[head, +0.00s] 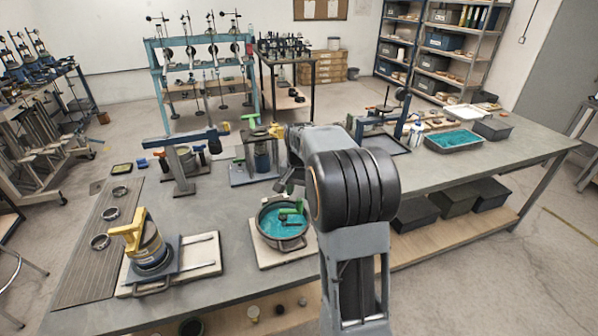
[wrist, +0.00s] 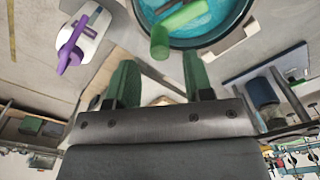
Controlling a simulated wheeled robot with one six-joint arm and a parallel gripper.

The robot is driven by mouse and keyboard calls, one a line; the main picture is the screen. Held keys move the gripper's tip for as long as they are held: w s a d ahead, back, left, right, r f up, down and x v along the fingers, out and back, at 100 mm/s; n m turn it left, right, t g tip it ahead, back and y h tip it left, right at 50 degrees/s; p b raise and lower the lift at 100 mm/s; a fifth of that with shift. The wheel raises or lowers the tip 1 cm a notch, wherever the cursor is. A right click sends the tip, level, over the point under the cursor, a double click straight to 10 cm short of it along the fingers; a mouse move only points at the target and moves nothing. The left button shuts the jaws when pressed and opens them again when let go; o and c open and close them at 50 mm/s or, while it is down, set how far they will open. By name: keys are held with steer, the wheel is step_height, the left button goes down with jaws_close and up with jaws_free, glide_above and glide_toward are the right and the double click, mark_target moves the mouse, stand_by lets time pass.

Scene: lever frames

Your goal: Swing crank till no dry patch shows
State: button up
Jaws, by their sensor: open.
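A round dark pan (head: 283,243) with a teal surface stands on a pale board (head: 259,253) on the bench. A green crank (head: 291,211) sits over its teal surface. In the wrist view the pan (wrist: 215,42) is at the top, cut by the frame edge, with the green crank grip (wrist: 160,42) over its near rim. My gripper (wrist: 158,70) is open, its two green fingers apart, with nothing between them. The crank grip shows beyond the fingertips; I cannot tell the exact gap. My arm hides part of the pan's right side in the head view. No dry patch is discernible.
Left of the pan, a yellow-handled device (head: 148,245) stands on another board. A blue clamp stand (head: 180,165) and a bench device (head: 262,160) stand behind. A teal-filled tray (head: 455,140) is at the far right. The bench's right front is fairly clear.

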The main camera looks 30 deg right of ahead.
mark_target(299, 200)
step_height(299, 200, up, 10)
steer(key=shift+f, duration=0.15)
stand_by(1.0)
